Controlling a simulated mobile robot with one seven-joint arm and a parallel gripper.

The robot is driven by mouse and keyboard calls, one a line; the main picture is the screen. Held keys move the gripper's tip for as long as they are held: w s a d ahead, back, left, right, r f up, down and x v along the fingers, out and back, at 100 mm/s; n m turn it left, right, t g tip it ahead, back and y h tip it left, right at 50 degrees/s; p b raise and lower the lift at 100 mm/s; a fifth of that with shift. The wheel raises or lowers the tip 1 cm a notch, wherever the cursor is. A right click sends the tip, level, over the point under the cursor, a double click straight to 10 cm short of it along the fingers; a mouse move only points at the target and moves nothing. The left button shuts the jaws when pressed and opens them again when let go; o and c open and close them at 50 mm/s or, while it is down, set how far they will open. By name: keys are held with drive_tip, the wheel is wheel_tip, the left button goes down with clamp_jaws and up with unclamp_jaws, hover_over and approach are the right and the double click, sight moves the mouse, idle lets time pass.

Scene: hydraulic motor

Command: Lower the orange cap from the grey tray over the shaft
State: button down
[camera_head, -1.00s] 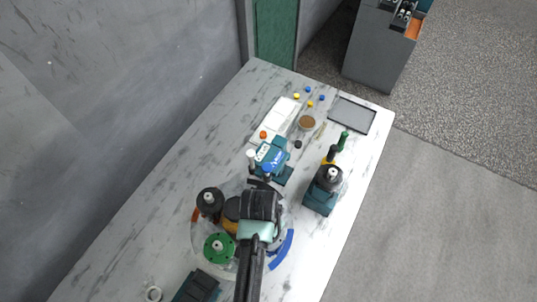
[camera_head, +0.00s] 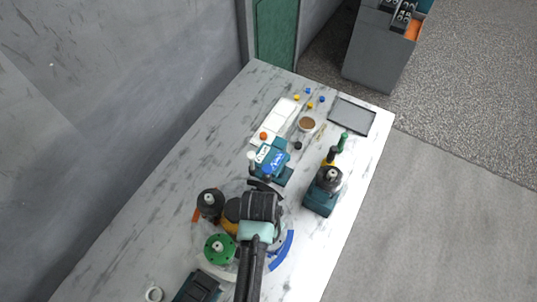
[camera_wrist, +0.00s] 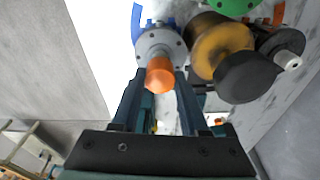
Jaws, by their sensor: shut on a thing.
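In the wrist view, my gripper (camera_wrist: 160,84) is shut on the orange cap (camera_wrist: 160,74), with one finger on each side of it. The cap overlaps a grey round flange (camera_wrist: 158,44) with bolt holes just beyond it. I cannot see whether the cap touches the flange, and the shaft is hidden from view. In the head view, my arm covers the fingertips, the cap and most of that flange. The grey tray (camera_head: 352,116) lies at the far right of the table and looks empty.
A black unit (camera_head: 210,202), a green flange (camera_head: 219,248) and a blue arc piece (camera_head: 284,250) surround my gripper. A teal motor (camera_head: 322,192) stands to the right and a blue-teal unit (camera_head: 271,161) behind.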

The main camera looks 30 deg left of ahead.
drive_tip(key=shift+f, duration=0.1)
drive_tip(key=shift+f+b, duration=0.35)
drive_tip(key=shift+f, duration=0.25)
unclamp_jaws()
idle(0.3)
drive_tip(key=shift+r, duration=0.15)
wheel_tip(320, 180, up, 7)
drive_tip(key=p, duration=0.6)
drive_tip(key=shift+p, duration=0.3)
idle(0.4)
